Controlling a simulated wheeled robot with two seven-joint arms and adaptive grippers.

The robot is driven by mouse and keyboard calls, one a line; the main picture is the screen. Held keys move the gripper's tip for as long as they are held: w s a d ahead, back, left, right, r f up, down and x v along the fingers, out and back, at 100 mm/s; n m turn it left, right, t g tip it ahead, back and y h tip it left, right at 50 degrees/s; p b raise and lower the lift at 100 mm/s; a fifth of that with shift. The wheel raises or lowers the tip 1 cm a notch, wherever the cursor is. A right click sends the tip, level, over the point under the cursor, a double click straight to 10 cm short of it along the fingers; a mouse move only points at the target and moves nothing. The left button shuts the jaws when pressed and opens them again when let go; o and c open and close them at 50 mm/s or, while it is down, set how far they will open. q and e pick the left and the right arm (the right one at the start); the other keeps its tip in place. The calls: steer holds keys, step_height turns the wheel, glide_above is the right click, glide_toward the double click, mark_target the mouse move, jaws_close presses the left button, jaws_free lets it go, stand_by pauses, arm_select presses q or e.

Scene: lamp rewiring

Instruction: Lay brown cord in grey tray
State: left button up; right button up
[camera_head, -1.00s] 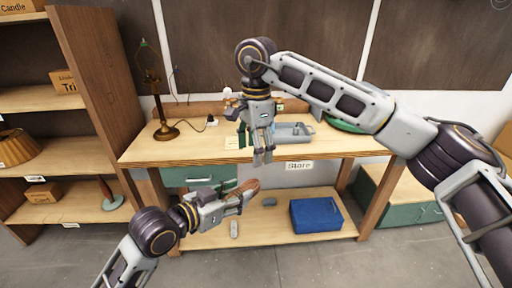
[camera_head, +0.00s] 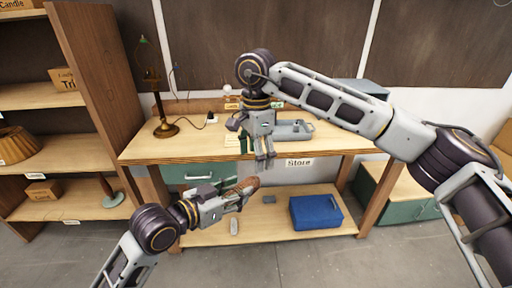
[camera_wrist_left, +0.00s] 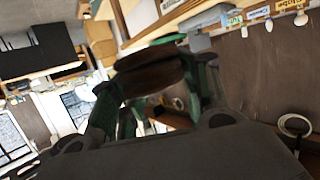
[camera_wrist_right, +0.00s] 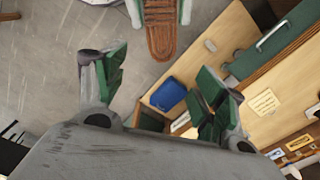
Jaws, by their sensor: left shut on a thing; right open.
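My left gripper (camera_head: 236,194) is in front of the bench, above its lower shelf, and is shut on the brown cord (camera_head: 249,185), a flattened brown bundle. The cord also shows between green finger pads in the left wrist view (camera_wrist_left: 150,75) and at the top of the right wrist view (camera_wrist_right: 160,25). My right gripper (camera_head: 265,162) hangs fingers-down at the bench's front edge, open and empty, apart from the cord; its spread fingers show in the right wrist view (camera_wrist_right: 165,85). The grey tray (camera_head: 292,130) is on the bench top behind my right gripper, partly hidden by it.
A lamp stand (camera_head: 163,110) is on the bench's left. A blue box (camera_head: 315,212) sits on the lower shelf (camera_head: 265,230). A shelf unit (camera_head: 75,160) stands at left.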

mark_target(256, 179)
steer(key=shift+f, duration=4.4)
steer(key=c, duration=1)
arm_select(q)
steer(key=o, duration=1.2)
arm_select(e)
steer(key=shift+c, duration=0.5)
arm_select(q)
steer(key=shift+o, duration=0.2)
